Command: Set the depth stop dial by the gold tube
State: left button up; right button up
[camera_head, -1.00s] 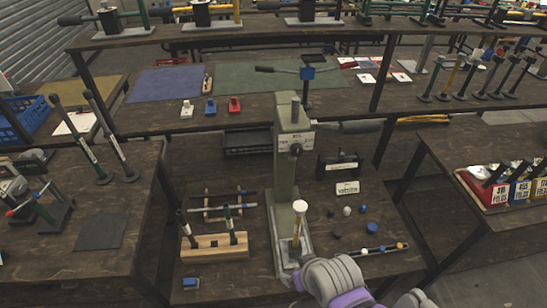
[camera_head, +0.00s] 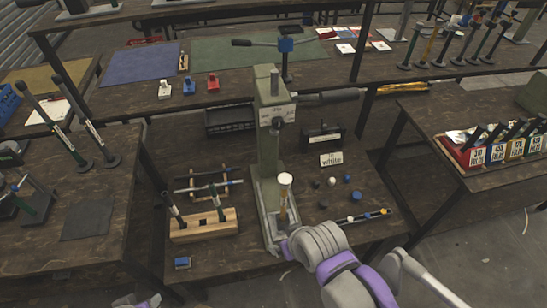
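The grey-green rivet press (camera_head: 268,150) stands at the middle of the work table. A dark round knob (camera_head: 277,122) is on its front; I cannot tell whether this is the depth stop dial. A gold tube (camera_head: 284,201) with a white top stands upright at the press's foot. My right arm comes in from the lower right, and its gripper (camera_head: 290,246) is low by the press base, just below the tube. Its fingers are hidden, so I cannot tell whether they are open or touch anything. Only a sliver of my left arm shows at the bottom left edge.
A wooden block (camera_head: 204,229) with dark and green tubes is left of the press, a rod rack (camera_head: 205,184) behind it. A blue piece (camera_head: 182,263) lies front left.

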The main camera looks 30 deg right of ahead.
aim_at(278, 122)
jog(key=k+l+z, duration=0.25)
jog(key=k, duration=0.25)
jog(key=k+l+z, duration=0.2)
jog(key=k+l, duration=0.25)
jog(key=k, duration=0.05)
